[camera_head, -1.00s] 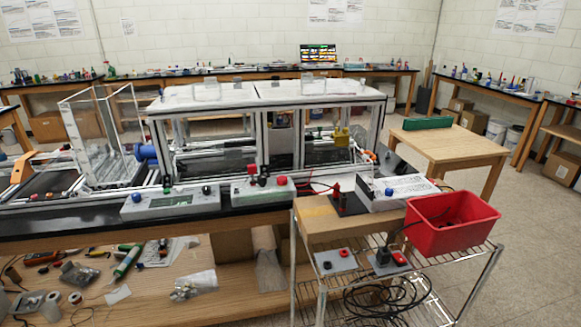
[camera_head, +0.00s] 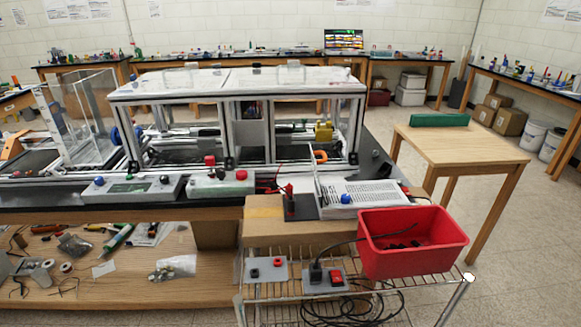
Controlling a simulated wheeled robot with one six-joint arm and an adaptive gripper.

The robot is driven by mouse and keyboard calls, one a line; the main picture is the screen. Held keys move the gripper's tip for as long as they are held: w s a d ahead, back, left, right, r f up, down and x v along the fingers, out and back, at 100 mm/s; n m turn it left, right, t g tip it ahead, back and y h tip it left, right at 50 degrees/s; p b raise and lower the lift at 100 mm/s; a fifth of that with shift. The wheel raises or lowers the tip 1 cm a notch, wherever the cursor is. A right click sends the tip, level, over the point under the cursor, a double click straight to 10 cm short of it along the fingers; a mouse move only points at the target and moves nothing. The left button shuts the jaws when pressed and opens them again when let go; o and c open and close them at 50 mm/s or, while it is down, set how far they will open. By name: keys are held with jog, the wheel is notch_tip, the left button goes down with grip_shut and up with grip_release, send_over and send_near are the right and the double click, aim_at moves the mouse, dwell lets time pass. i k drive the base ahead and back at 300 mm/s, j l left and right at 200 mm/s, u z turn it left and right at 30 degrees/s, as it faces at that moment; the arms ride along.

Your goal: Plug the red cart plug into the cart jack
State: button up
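My gripper is not in view.
A red bin (camera_head: 413,262) stands at the cart's right. The extrusion frame (camera_head: 240,150) stands on the bench behind. Open floor (camera_head: 520,245) lies to the right.

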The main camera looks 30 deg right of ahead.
aim_at(289, 190)
jog(key=l, duration=0.75)
jog(key=k+l, duration=0.15)
jog(key=l, duration=0.6)
